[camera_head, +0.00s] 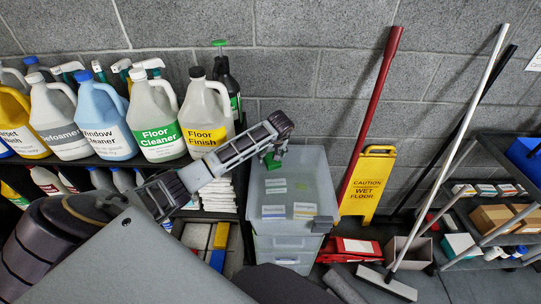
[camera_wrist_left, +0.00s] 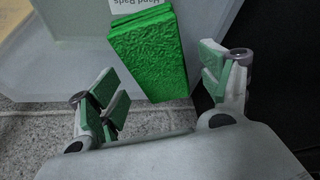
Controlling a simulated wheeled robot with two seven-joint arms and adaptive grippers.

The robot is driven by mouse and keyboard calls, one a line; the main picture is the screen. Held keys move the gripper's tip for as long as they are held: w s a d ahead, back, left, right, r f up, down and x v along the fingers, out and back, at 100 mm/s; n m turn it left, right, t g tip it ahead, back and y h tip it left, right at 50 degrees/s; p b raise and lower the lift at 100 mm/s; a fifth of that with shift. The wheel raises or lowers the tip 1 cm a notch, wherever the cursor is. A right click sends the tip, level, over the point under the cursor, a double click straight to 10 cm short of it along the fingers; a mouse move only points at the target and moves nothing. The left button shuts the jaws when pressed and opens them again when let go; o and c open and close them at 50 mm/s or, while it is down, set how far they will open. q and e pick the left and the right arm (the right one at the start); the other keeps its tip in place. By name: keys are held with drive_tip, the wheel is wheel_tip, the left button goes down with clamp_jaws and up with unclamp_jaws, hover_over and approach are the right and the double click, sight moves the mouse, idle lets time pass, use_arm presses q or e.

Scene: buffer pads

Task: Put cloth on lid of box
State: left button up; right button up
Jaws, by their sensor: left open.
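The box is a translucent white drawer unit (camera_head: 291,165) against the wall, with labels showing on or through its top. Its pale side also fills the upper left of the left wrist view (camera_wrist_left: 60,60). My left gripper (camera_head: 276,153) is over the back of the box. A green, textured, cloth-like pad (camera_wrist_left: 148,55) lies beyond the fingertips, beside a "Hand Pads" label. I cannot tell whether it touches the lid. My right gripper is not seen.
Large cleaner bottles (camera_head: 155,125) stand on a shelf left of the box. A yellow wet-floor sign (camera_head: 368,183), a red pole (camera_head: 370,110) and a mop handle (camera_head: 455,150) are to the right. A small grey block (camera_head: 322,224) shows at the box's front right corner.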

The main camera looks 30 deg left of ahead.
use_arm(q)
drive_tip(key=v, duration=1.1)
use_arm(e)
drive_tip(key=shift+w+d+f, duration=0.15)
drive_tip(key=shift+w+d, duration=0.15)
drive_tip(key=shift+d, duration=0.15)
use_arm(q)
drive_tip(key=shift+s, duration=0.1)
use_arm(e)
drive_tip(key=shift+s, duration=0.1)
